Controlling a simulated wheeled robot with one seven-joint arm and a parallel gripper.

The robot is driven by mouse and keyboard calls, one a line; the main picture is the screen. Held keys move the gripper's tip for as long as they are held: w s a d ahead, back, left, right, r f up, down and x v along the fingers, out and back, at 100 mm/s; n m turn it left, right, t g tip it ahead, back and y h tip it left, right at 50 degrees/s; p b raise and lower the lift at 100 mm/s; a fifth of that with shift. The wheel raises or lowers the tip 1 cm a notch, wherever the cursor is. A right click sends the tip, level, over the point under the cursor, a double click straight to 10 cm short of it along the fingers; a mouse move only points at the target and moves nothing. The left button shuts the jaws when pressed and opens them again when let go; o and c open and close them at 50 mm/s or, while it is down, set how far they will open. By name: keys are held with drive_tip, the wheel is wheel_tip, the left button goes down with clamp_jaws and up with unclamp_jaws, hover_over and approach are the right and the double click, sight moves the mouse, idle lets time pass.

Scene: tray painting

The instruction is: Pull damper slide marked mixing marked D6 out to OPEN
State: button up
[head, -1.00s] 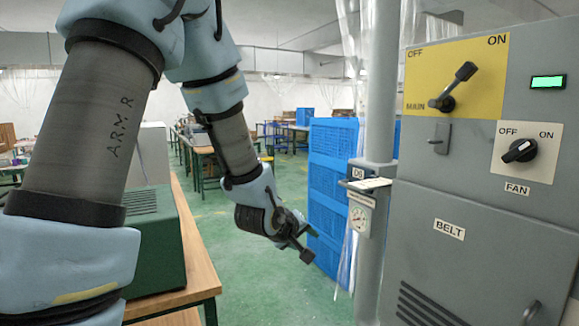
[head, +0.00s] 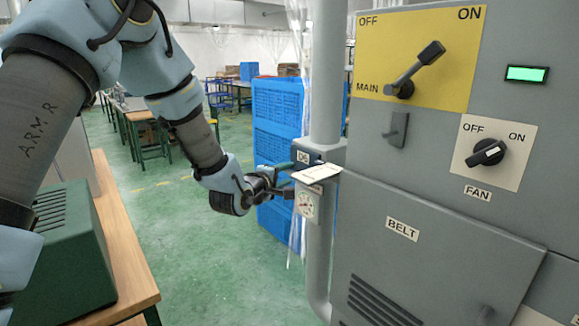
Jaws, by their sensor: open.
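The damper slide (head: 318,173) is a pale, labelled plate sticking out of a grey housing on the vertical duct pipe. The small marker above it reads like D6 (head: 303,157); its print is too small to be sure. My gripper (head: 291,180) is open and sits just left of the slide, with its fingers close to the plate's left end. I cannot tell whether they touch it or lie around it. The slide's left edge is partly hidden by the fingers.
A grey cabinet (head: 420,270) with the MAIN lever (head: 416,68) and FAN knob (head: 487,152) stands close on the right. Blue crates (head: 277,110) are stacked behind my gripper. A wooden bench (head: 125,250) with a green machine (head: 70,250) is at left. Green floor is clear between.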

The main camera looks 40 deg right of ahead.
drive_tip(key=shift+p+x, duration=0.4)
drive_tip(key=shift+x, duration=1.05)
drive_tip(key=shift+s, duration=0.1)
clamp_jaws()
